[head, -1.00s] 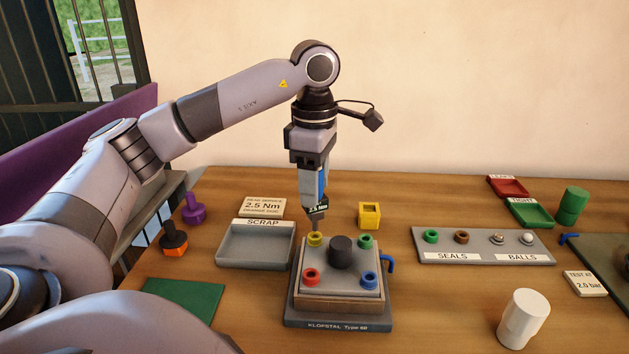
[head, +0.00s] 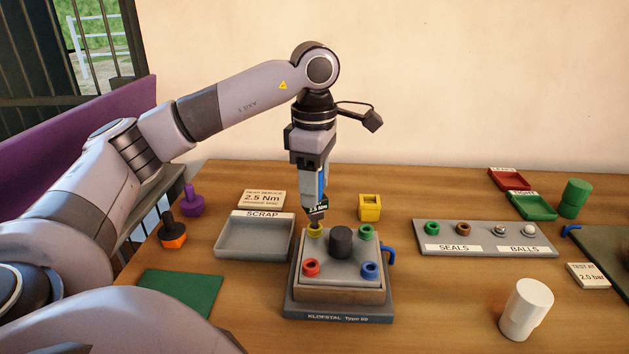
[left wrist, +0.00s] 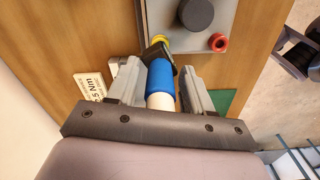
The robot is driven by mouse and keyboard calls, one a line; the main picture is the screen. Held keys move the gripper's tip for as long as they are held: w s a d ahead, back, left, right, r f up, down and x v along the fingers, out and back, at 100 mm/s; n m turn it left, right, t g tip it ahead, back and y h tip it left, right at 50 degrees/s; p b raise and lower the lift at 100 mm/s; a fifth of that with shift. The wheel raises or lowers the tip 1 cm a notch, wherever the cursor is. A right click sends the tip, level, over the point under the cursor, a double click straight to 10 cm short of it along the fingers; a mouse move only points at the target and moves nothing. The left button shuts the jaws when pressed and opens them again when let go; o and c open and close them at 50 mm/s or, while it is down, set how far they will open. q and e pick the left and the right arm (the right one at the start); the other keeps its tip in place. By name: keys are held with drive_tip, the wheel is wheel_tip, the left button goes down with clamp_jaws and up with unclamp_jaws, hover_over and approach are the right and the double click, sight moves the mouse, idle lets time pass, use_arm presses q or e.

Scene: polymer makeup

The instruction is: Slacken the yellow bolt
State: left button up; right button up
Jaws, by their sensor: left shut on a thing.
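The yellow bolt (head: 315,231) sits at the back left corner of the grey valve block (head: 340,283); it also shows in the left wrist view (left wrist: 161,41). My left gripper (head: 318,190) is shut on a blue-handled driver (left wrist: 162,85) with a "2.5 Nm" label, held upright. The driver's tip is down at the yellow bolt and seems to touch it; the exact seating is hidden. Green (head: 366,232), red (head: 310,267) and blue (head: 370,270) bolts stand at the block's other corners. My right gripper is not in view.
A dark knob (head: 341,242) rises from the block's middle. A grey scrap tray (head: 254,256) stands to the left, a yellow holder (head: 370,207) behind. A seals and balls tray (head: 485,251) and a white cylinder (head: 526,309) are to the right.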

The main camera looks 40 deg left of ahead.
use_arm(q)
drive_tip(key=o, duration=1.3)
drive_tip(key=shift+o, duration=0.2)
wheel_tip(320, 180, up, 6)
drive_tip(key=shift+f+p, duration=0.2)
drive_tip(key=shift+p, duration=0.45)
drive_tip(key=shift+r+p, duration=0.35)
drive_tip(key=shift+r, duration=0.4)
